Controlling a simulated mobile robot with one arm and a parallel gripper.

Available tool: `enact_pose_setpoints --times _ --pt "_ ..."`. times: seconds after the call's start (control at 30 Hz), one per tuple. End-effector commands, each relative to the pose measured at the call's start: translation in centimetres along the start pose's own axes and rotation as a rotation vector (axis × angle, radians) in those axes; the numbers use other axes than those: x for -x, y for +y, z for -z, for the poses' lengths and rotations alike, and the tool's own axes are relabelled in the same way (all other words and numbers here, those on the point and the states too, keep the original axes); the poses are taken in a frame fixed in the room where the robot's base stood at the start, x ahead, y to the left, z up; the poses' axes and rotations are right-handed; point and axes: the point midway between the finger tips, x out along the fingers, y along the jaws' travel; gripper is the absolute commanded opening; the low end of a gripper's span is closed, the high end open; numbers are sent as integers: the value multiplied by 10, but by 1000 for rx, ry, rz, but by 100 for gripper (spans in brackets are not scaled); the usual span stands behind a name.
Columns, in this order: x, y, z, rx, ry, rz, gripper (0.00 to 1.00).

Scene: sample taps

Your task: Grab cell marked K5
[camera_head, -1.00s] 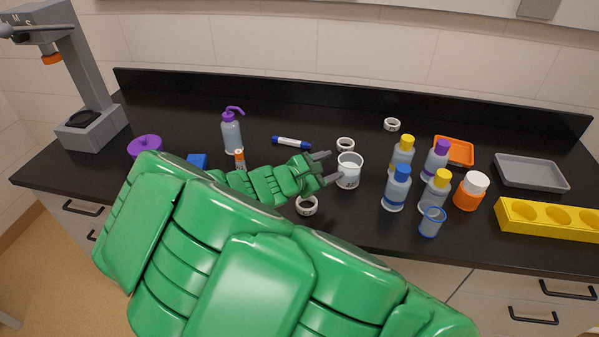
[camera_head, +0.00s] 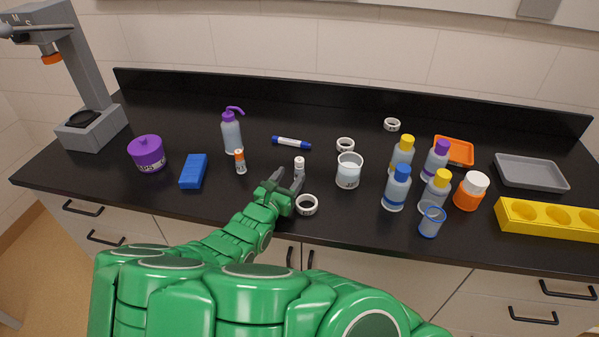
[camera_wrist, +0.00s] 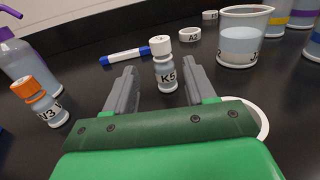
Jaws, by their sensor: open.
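The cell marked K5 (camera_wrist: 165,68) is a small vial with a white cap and a black K5 label. It stands upright on the black bench and shows in the head view (camera_head: 299,168). My gripper (camera_wrist: 158,78) is open, with one grey finger on each side of the vial in the wrist view. In the head view my gripper (camera_head: 285,180) is at the vial's near left side. I cannot tell whether either finger touches the vial.
An orange-capped vial (camera_wrist: 40,102) stands to the left. A white ring (camera_head: 307,205) lies close on the right, partly behind my gripper in the wrist view. A beaker (camera_head: 348,172) stands further right. A blue marker (camera_head: 291,142) lies behind. Several bottles stand right.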

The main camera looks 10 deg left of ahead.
Motion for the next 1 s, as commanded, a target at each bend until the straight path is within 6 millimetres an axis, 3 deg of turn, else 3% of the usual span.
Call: enact_pose_setpoints --times 0.27,0.7,1.0 --pt "-14 -1 -1 -1 1 2 55" --pt "-56 -3 -4 -3 1 1 55" --pt "-61 -3 -4 -2 0 0 55"
